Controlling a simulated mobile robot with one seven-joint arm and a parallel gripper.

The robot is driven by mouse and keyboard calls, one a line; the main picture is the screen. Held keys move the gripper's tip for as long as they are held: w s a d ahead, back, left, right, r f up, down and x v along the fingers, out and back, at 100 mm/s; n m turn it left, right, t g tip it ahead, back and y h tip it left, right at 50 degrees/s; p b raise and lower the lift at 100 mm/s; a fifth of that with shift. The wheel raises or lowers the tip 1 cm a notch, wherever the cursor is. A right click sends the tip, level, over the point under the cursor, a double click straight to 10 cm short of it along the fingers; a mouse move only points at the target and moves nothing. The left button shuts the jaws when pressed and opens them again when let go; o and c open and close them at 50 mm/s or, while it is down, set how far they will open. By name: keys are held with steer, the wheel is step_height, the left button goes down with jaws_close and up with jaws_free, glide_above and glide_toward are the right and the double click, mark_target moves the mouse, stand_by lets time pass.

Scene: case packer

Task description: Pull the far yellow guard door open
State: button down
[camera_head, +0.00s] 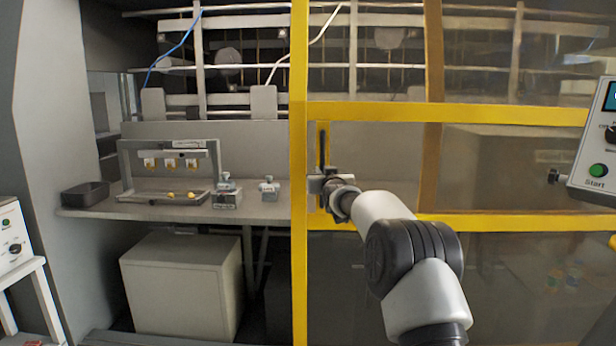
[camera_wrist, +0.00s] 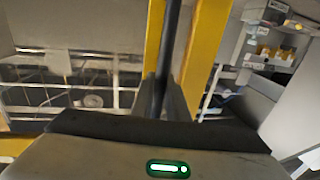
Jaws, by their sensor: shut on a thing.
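The yellow-framed guard door (camera_head: 299,240) with a see-through panel stands in the middle and right of the head view. Its black upright bar handle (camera_head: 322,145) sits on the yellow frame near the door's left edge. My gripper (camera_head: 324,186) is shut on the lower part of this handle. In the wrist view the handle (camera_wrist: 172,45) runs up from between my gripper's fingers (camera_wrist: 165,103), with yellow frame beside it. The fingers hide the lower part of the handle.
Left of the door's edge the machine is uncovered. A grey shelf (camera_head: 262,211) there bears a black bin (camera_head: 85,195) and a small fixture (camera_head: 168,147). A pale box (camera_head: 182,285) stands below. A control panel with a green start button (camera_head: 598,170) juts in at right.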

steer(key=shift+d, duration=0.7)
steer(key=c, duration=1.7)
jaws_free()
steer(key=shift+s, duration=0.1)
steer(key=s, duration=0.5)
steer(key=s+d, duration=0.1)
steer(key=s, duration=0.5)
steer(key=s+d, duration=0.1)
steer(key=s, duration=0.5)
steer(key=shift+s, duration=0.1)
